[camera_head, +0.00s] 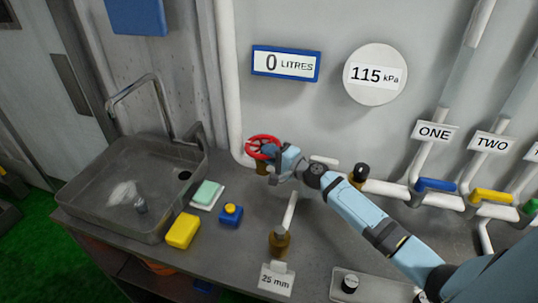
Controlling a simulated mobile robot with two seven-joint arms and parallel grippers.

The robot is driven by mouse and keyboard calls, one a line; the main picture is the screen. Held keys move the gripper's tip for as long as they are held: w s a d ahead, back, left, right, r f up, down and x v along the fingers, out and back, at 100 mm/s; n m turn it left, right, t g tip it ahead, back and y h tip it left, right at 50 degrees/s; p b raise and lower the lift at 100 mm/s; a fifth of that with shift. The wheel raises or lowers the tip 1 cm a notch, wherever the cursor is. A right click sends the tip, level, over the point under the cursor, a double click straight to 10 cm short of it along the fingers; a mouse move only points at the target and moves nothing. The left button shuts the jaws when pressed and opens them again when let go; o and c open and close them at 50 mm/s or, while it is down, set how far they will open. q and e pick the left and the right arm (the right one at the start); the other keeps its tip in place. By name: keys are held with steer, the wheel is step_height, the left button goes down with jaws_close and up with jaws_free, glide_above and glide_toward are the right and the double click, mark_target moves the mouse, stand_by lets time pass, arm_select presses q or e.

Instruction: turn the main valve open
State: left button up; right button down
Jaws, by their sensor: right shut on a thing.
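The main valve is a red handwheel (259,146) on the white pipe at the back of the counter, left of centre. My right gripper (276,152) is at the wheel's right side, shut on its rim. The fingertips are small and partly hidden, and the brass body under the wheel shows only in part. My right arm reaches in from the lower right. My left gripper is not in view.
A sink (120,190) with a tap is at the left. A yellow block (183,231), a green sponge (207,193) and a blue-and-yellow bottle (231,214) lie near it. A spout with a "25 mm" tag (277,279) stands in front. Signs read "0 LITRES" (286,63) and "115 kPa" (375,75). A blue valve handle (435,185) is at right.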

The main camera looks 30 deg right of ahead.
steer(key=c, duration=1.1)
jaws_free()
steer(key=shift+o, duration=0.3)
steer(key=shift+w, duration=0.1)
steer(key=shift+s+d+f, duration=0.1)
steer(key=shift+s+d, duration=0.05)
steer(key=shift+s, duration=0.35)
steer(key=b+v, duration=0.4)
steer(key=v, duration=0.8)
steer(key=shift+s, duration=0.4)
steer(key=shift+d, duration=0.15)
